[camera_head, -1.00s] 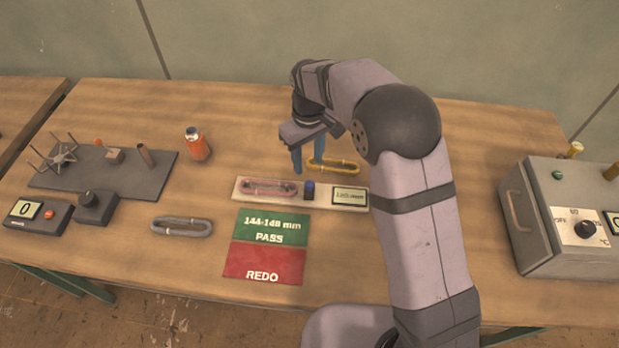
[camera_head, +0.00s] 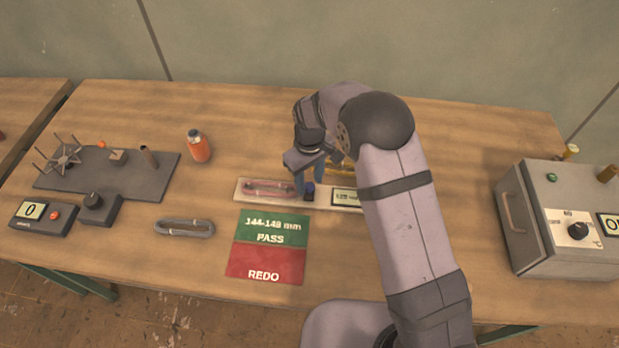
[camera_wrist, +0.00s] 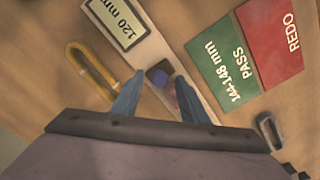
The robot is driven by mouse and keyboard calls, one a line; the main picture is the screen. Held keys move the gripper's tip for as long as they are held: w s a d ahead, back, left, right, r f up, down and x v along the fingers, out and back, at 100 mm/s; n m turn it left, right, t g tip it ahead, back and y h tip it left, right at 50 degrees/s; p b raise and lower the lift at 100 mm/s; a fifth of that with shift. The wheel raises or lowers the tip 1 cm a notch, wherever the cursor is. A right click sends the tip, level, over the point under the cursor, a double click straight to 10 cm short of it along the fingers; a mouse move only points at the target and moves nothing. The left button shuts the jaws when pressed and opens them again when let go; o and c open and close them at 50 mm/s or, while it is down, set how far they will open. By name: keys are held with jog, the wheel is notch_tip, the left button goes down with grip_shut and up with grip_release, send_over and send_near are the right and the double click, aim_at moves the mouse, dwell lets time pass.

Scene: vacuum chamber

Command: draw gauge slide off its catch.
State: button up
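The gauge (camera_head: 323,203) is a long pale bar on the table with a small display (camera_head: 345,197) at its right end. The display reads 120 mm in the wrist view (camera_wrist: 118,20). Its slide (camera_head: 309,193) is a small dark block with a blue top, which also shows in the wrist view (camera_wrist: 159,77). A pink loop (camera_head: 262,187) lies on the bar left of the slide. My gripper (camera_head: 304,184) is low over the bar at the slide. In the wrist view its blue fingers (camera_wrist: 160,77) are apart, one on each side of the slide. Finger contact and the catch cannot be made out.
Green PASS and red REDO mats (camera_head: 266,262) lie in front of the gauge. A grey loop (camera_head: 184,228) lies left, and a yellow loop (camera_wrist: 92,68) lies behind the gauge. An orange bottle (camera_head: 198,146) stands at back left. A grey box (camera_head: 560,215) stands right.

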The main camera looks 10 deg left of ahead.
jog(key=shift+f, duration=0.2)
grip_shut()
jog(key=shift+d, duration=0.75)
grip_release()
jog(key=shift+a, duration=0.1)
jog(key=shift+r, duration=0.1)
notch_tip(320, 180, up, 7)
jog(key=b, duration=0.2)
jog(key=shift+b, duration=0.4)
jog(key=shift+r, duration=0.1)
